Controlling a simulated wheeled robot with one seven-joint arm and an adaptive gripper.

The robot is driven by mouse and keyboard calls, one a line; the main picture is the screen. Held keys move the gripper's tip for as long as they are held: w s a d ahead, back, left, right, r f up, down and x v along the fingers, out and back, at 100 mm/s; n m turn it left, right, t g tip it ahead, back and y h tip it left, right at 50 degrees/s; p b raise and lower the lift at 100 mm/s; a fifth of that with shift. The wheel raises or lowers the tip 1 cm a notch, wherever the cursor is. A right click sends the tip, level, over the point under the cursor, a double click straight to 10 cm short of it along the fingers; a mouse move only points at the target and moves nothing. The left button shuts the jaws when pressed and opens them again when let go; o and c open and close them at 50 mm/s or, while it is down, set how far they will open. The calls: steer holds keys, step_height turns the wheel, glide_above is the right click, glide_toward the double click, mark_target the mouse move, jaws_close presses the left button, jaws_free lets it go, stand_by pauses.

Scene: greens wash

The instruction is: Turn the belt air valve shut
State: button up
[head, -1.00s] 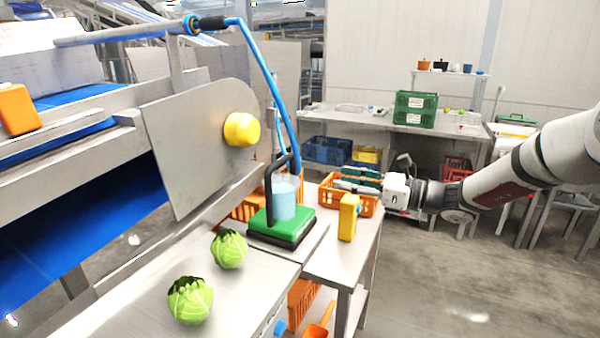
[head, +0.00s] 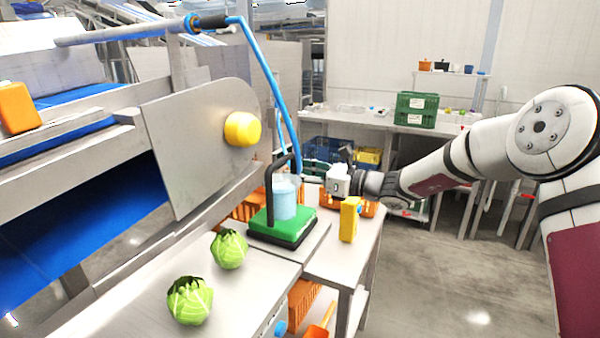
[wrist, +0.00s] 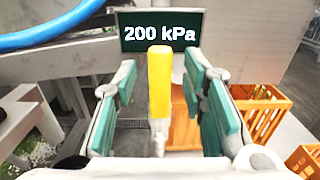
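The valve's yellow lever handle (wrist: 160,85) stands upright in the middle of the wrist view, pointing along the view. Behind it a dark display (wrist: 160,32) reads 200 kPa. My gripper (wrist: 168,95) is open, with its teal pads on both sides of the handle. A gap shows on each side, so the pads do not appear to touch it. In the head view my gripper (head: 316,170) reaches left behind the scale and the beaker, and the valve handle cannot be made out there.
A green scale (head: 306,224) with a beaker (head: 284,200) and a black stand is close to my gripper. A yellow box (head: 349,218) stands below my wrist. Orange crates (wrist: 265,103) are at the right of the wrist view. A blue hose (wrist: 50,33) crosses its upper left.

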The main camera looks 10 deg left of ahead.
steer(key=shift+c, duration=0.5)
jaws_close()
